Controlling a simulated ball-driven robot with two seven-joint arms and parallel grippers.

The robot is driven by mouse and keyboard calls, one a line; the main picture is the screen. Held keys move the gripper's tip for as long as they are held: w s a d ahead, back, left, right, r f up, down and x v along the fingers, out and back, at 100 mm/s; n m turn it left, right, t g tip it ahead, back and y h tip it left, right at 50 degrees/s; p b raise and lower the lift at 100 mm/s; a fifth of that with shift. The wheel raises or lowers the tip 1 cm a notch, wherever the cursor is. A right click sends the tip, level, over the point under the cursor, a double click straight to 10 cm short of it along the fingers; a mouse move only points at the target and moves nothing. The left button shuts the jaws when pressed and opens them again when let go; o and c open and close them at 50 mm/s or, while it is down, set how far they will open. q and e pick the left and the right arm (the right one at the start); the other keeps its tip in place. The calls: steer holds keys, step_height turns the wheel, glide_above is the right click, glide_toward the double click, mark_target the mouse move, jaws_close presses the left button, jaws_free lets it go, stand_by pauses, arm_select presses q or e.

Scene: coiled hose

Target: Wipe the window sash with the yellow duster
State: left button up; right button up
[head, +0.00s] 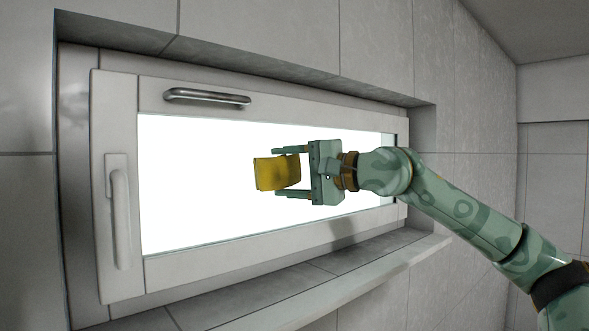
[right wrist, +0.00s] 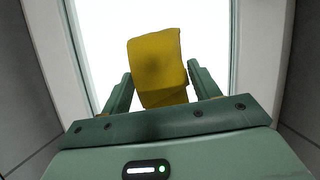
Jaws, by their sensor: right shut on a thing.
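The yellow duster (head: 272,173) is a folded yellow block with darker patches. My right gripper (head: 291,172) is shut on it, one finger on each side, and it also shows in the right wrist view (right wrist: 158,66). The window sash (head: 118,200) is a light grey frame around a bright white pane (head: 200,190). In the head view the duster appears in front of the pane; I cannot tell whether it touches the glass. My left gripper is not in view.
A metal bar handle (head: 207,96) sits on the sash's top rail, and a lever handle (head: 121,218) on its left side. A sill ledge (head: 330,290) juts out below. Grey tiled wall (head: 380,50) surrounds the recess.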

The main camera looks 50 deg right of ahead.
mark_target(260, 172)
steer(key=a+p, duration=0.1)
steer(key=a, duration=0.1)
steer(key=shift+w+a+r+p, duration=0.1)
steer(key=shift+a+p, duration=0.2)
steer(key=shift+w+a, duration=0.1)
steer(key=shift+a, duration=0.35)
steer(key=shift+a+p, duration=0.85)
steer(key=shift+p, duration=0.25)
steer(key=shift+w+a, duration=0.15)
steer(key=shift+a, duration=0.9)
steer(key=s+b, duration=0.2)
steer(key=b, duration=0.1)
steer(key=shift+f, duration=0.35)
steer(key=s, duration=0.1)
steer(key=s+b, duration=0.2)
steer(key=shift+s+a+r, duration=0.25)
steer(key=shift+s, duration=0.15)
